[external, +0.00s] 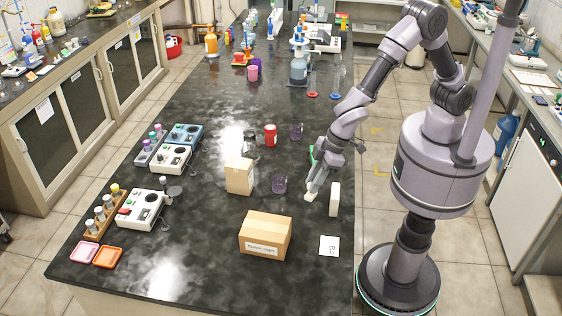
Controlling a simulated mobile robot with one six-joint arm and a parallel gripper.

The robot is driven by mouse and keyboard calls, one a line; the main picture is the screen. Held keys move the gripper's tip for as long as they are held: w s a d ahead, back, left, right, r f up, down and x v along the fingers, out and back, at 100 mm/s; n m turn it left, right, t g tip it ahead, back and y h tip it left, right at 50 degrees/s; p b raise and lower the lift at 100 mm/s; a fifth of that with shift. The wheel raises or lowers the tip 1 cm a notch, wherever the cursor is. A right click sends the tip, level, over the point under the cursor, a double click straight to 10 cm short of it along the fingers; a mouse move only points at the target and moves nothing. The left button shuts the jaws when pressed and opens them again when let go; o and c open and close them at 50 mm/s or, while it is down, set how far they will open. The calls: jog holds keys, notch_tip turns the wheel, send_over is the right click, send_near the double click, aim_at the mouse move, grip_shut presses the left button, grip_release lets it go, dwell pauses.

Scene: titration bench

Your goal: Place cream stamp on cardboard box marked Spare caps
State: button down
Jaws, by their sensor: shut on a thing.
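A cardboard box (265,232) with a white label on its front stands near the front of the black bench; the label's print is too small to read surely. A smaller cardboard box (239,177) stands behind it to the left, with no readable label. My gripper (313,188) is low over the bench, to the right of and behind the labelled box. It is shut on a small cream block, the cream stamp (311,196), at its tip. I cannot tell whether the stamp touches the bench.
A white upright block (335,199) stands close to the right of my gripper. A purple cup (279,183) is to its left. A white marked card (329,246) lies near the right edge.

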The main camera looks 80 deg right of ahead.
jog(key=w+a+f, duration=0.1)
jog(key=w+a, duration=0.1)
jog(key=w, duration=0.1)
jog(key=w+a+f, duration=0.1)
jog(key=w+a, duration=0.1)
jog(key=w, duration=0.1)
jog(key=w+a+f, duration=0.2)
jog(key=w, duration=0.1)
jog(key=shift+w+f, duration=0.1)
jog(key=shift+w, duration=0.2)
jog(key=shift+a+f, duration=0.1)
jog(key=shift+f, duration=0.15)
jog(key=shift+f, duration=0.1)
jog(key=c, duration=1.2)
grip_release()
